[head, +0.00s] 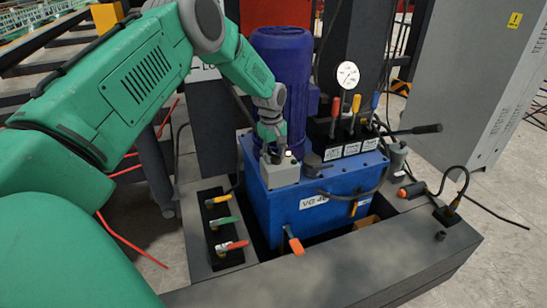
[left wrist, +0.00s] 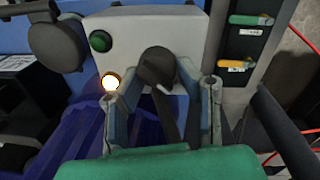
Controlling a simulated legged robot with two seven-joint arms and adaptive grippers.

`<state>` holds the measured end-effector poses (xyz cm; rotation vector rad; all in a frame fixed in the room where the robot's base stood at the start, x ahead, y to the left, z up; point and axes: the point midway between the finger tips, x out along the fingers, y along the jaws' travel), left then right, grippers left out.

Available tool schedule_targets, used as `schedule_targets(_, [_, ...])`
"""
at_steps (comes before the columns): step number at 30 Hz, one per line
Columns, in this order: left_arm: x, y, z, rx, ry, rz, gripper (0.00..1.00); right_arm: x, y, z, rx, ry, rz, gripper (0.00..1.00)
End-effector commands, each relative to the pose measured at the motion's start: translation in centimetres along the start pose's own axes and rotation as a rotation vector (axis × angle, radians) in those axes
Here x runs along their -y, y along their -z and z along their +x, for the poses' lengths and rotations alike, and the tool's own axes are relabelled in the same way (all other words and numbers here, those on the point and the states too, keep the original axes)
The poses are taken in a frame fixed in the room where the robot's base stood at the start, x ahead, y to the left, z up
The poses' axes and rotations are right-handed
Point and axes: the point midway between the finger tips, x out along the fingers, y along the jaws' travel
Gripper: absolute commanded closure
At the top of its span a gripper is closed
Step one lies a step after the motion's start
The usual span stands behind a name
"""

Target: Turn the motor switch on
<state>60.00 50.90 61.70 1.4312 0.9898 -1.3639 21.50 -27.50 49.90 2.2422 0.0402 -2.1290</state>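The motor switch is a black rotary knob (left wrist: 157,68) with a bar handle, on the light grey control box (left wrist: 190,28). The box (head: 280,174) also shows in the head view, on top of the blue hydraulic unit. A lamp (left wrist: 111,81) on the box glows yellow-white beside a green button (left wrist: 101,41). My left gripper (left wrist: 161,74) has one finger on each side of the knob, tips very close to it. I cannot tell whether both fingers press on it. In the head view the left gripper (head: 269,148) is down at the box and hides the knob. My right gripper is not in view.
The blue motor (head: 283,75) stands close behind my left gripper. Levers and a round gauge (head: 348,75) are to the right. Coloured valve handles (head: 222,221) sit on a dark panel at front left. A grey cabinet (head: 465,80) stands at the right.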

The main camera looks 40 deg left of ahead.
Motion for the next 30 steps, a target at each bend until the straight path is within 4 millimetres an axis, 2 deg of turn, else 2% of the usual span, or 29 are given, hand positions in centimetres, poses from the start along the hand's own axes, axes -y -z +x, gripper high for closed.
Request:
schedule_targets(20, [0.3,-0.4,0.4,0.006,0.011,0.004,0.98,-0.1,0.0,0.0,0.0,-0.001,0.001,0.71])
schedule_targets(30, [0.3,-0.3,0.3,0.013,0.012,0.126,0.98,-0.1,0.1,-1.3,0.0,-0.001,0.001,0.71])
